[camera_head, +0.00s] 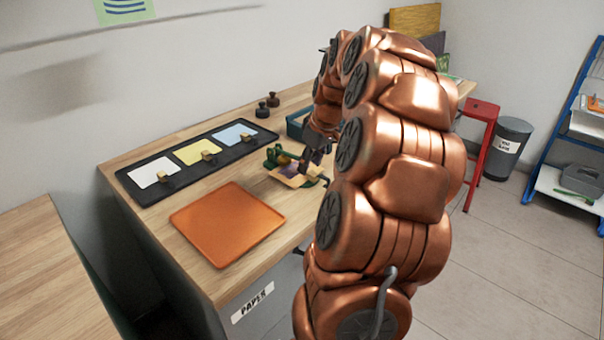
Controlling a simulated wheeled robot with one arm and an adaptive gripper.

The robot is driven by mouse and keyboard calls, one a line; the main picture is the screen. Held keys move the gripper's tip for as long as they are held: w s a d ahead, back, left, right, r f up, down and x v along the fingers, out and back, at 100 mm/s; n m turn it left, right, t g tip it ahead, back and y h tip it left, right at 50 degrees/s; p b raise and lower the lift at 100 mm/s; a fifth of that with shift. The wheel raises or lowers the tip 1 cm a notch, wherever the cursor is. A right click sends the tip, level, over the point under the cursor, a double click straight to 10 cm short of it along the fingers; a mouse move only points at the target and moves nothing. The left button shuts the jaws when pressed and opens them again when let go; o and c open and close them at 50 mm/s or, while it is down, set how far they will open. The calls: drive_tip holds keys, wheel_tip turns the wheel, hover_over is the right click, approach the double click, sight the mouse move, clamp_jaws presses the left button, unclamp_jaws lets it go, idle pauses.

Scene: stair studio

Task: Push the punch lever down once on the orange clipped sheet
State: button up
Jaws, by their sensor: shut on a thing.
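The green punch (276,156) stands on the wooden table, right of the black board. A small orange-tan sheet (304,181) with a purplish patch lies at its base; its clip is too small to make out. My dark gripper (313,160) is at the right side of the punch, just above the sheet. It appears shut on the punch lever, but the fingers and lever overlap, so the exact contact and the lever's height are unclear. My copper arm hides the area to the right.
An orange tray (227,222) lies at the table's front. The black board (150,190) holds white, yellow and blue sheets with clips. Two dark knobs (267,105) and a teal box (296,122) stand behind. A red stool (481,117) and grey bin (508,150) are at right.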

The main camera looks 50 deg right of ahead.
drive_tip(key=shift+r, duration=0.6)
idle(0.3)
drive_tip(key=o, duration=1.4)
drive_tip(key=s+r, duration=0.7)
drive_tip(key=shift+s+r, duration=0.25)
drive_tip(key=shift+r, duration=0.15)
idle(0.7)
drive_tip(key=shift+a, duration=0.1)
idle(0.6)
